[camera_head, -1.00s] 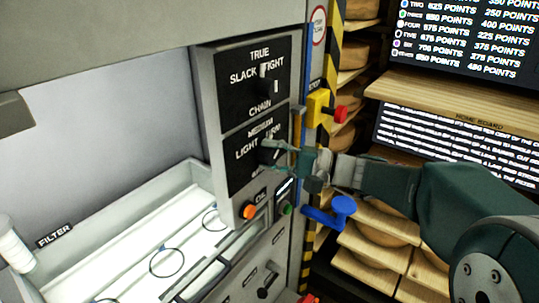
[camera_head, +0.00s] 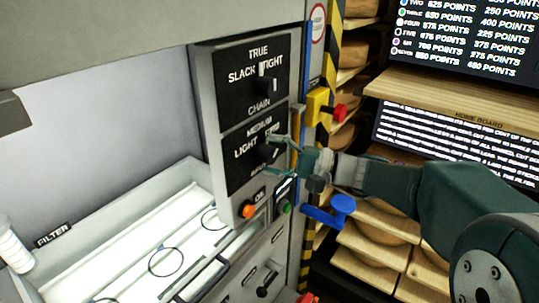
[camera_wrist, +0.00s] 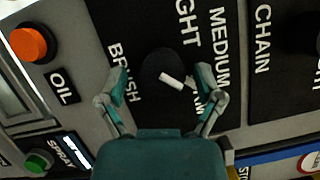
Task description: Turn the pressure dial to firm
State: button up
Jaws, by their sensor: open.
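The pressure dial is a dark round knob with a white pointer mark, on the lower black panel (camera_head: 243,168) marked LIGHT, MEDIUM and BRUSH. In the wrist view the dial (camera_wrist: 160,68) sits between my fingers, and its mark slants right and slightly down toward the MEDIUM side. A partly covered label ending in RM is behind the right finger. In the head view the dial (camera_head: 266,152) is just left of my gripper (camera_head: 276,156). My gripper (camera_wrist: 162,88) is open, a finger either side of the dial; I cannot tell whether either touches it.
The chain dial (camera_head: 265,86) is on the panel above. Below are an orange OIL button (camera_head: 248,210) and a green SPRAY button (camera_head: 286,208). A yellow block with a red knob (camera_head: 340,113) and a blue lever (camera_head: 343,204) stick out at the right, close to my arm.

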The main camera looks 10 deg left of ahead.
jog(key=d+f, duration=0.1)
jog(key=d, duration=1)
jog(key=shift+d, duration=0.3)
jog(key=s+d+f+h, duration=0.1)
jog(key=s+f+h, duration=0.25)
jog(key=s, duration=0.25)
jog(key=s+d+f+h, duration=0.1)
jog(key=s+f+h, duration=0.1)
jog(key=s+h, duration=0.35)
jog(key=s+d+f+n+t+h, duration=0.1)
jog(key=s+d+f+t+h, duration=0.1)
jog(key=s+d+h, duration=0.2)
jog(key=s+d+f+n+t+h, duration=0.1)
jog(key=s+d+f+t+h, duration=0.1)
jog(key=d, duration=0.7)
jog(key=s+t+h, duration=0.1)
jog(key=s+h, duration=0.1)
jog(key=h, duration=0.1)
jog(key=shift+s+d+t+h, duration=0.15)
jog(key=shift+s+t+h, duration=0.15)
jog(key=shift+s+h, duration=0.1)
